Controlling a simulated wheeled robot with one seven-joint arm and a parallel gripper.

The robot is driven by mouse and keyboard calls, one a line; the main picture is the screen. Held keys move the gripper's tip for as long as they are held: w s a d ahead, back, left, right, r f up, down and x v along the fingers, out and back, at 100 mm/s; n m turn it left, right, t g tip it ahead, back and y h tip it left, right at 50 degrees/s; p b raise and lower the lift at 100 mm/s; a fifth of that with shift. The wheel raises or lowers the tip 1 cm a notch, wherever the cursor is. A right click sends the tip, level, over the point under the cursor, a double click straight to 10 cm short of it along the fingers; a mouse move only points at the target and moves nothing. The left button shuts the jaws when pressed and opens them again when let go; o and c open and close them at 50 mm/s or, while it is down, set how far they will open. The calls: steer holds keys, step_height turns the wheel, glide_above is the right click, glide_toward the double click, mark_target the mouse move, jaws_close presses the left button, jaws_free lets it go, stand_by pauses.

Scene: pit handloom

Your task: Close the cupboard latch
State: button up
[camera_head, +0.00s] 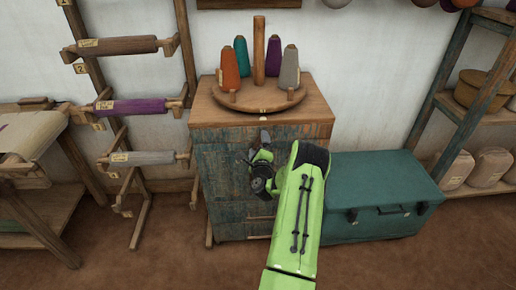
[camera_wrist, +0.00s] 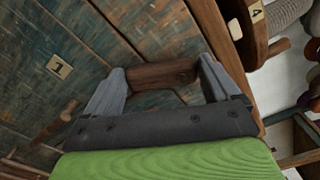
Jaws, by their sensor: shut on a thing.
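The cupboard (camera_head: 225,190) is a worn blue-green plank cabinet with a wooden top, standing against the wall. Its plank front (camera_wrist: 100,50) fills much of the wrist view. My gripper (camera_head: 258,152) is at the cupboard's upper front in the head view, and my arm hides part of that front. In the wrist view my gripper (camera_wrist: 165,82) has a brown wooden piece (camera_wrist: 160,74), which looks like the latch, spanning between its two grey fingers. The fingers are shut on its ends. The head view does not show this piece clearly.
A round wooden stand (camera_head: 258,98) with coloured yarn cones sits on the cupboard top. A teal chest (camera_head: 375,190) stands close on the right. A rack of yarn rollers (camera_head: 130,107) stands on the left. A wooden peg (camera_wrist: 55,124) sticks out from the cupboard front.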

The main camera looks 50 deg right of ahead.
steer(key=n, duration=0.1)
steer(key=n+b, duration=0.1)
steer(key=n, duration=0.1)
steer(key=n+b, duration=0.1)
steer(key=n, duration=0.1)
steer(key=shift+s+d+f, duration=0.3)
steer(key=shift+s+f, duration=0.05)
steer(key=shift+n, duration=0.3)
steer(key=o, duration=0.8)
steer(key=shift+b, duration=0.3)
